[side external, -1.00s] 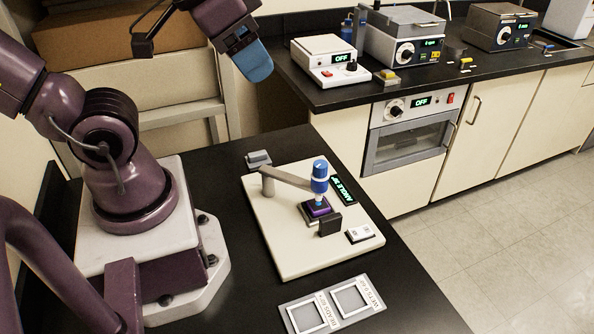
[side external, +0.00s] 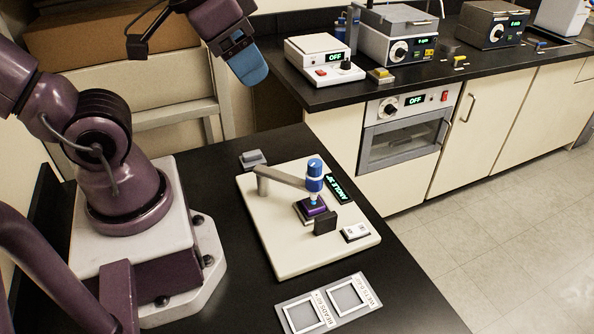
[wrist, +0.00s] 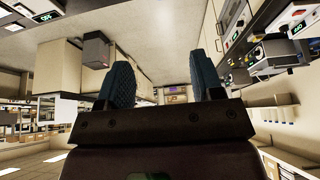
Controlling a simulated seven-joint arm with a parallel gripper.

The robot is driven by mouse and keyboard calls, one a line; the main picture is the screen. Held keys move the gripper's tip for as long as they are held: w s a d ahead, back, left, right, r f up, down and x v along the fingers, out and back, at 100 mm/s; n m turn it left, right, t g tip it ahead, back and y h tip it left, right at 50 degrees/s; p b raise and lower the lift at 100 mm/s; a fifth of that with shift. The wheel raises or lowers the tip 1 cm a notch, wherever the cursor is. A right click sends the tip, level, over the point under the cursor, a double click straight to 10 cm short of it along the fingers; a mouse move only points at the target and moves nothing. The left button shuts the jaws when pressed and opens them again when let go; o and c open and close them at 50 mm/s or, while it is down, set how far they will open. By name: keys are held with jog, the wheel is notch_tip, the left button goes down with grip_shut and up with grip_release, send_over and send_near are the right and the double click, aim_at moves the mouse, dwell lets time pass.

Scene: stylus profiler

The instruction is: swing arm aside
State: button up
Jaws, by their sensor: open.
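The stylus profiler is a cream base plate (side external: 285,245) on the black bench. Its grey swing arm (side external: 282,178) runs from a post at the back left to a blue and white stylus head (side external: 314,178). The head stands over a purple sample (side external: 313,206) on a small dark stage; I cannot tell whether the tip touches it. My gripper (side external: 250,72) is high above and behind the profiler, well apart from it. In the wrist view my gripper (wrist: 165,85) shows two blue fingers spread apart with nothing between them.
A green-lit display (side external: 340,188), a dark block (side external: 325,219) and a white switch box (side external: 355,232) sit on the plate. A two-framed tray (side external: 325,303) lies in front. A small grey block (side external: 253,158) lies behind. Instruments line the back counter (side external: 400,82).

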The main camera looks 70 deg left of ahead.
aim_at(315, 175)
jog(key=w+f+m+g, duration=0.1)
jog(key=w+f+m, duration=0.1)
jog(key=w+f, duration=0.1)
jog(key=w+f+m+g, duration=0.2)
jog(key=w+f, duration=0.2)
jog(key=w+f+m+g, duration=0.2)
jog(key=w+f, duration=0.2)
jog(key=shift+w+f+m, duration=0.1)
jog(key=shift+f+m, duration=0.2)
jog(key=shift+f, duration=0.15)
notch_tip(315, 175, down, 13)
jog(key=shift+r, duration=0.1)
grip_shut()
